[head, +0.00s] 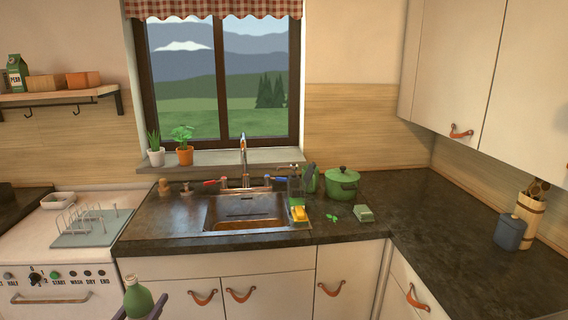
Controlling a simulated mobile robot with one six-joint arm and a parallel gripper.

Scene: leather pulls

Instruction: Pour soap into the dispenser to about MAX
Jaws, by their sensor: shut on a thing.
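A green bottle (138,299) with a brownish top is upright at the bottom edge of the head view. My gripper (140,311) is shut on it, with dark fingers at its sides; the bottle's lower part is cut off by the frame.
The right counter (440,228) is mostly clear.

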